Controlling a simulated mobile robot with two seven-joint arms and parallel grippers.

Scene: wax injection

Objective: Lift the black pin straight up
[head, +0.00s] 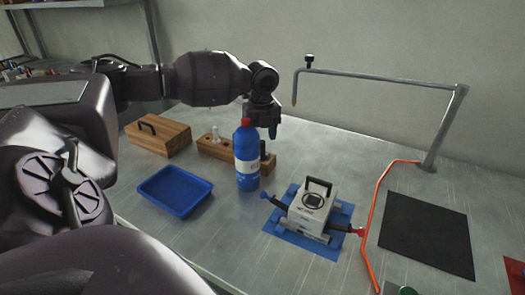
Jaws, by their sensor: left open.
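A small dark upright piece, which looks like the black pin (263,147), stands at the right end of a wooden block (210,147), just behind a blue bottle (247,165). The bottle hides part of the block. My left gripper (265,128) points down just above the dark piece, with a blue-tipped finger showing on the right. It is open, and nothing shows held in it. The bottle's red cap is in front of its left side. My right gripper is not in view.
A white box mould (308,208) with a black handle sits on a blue mat (334,246). A blue tray (175,192) and a wooden box (158,135) are at the left. A metal stand (390,77), an orange hose (371,220) and a black mat (428,235) are at the right.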

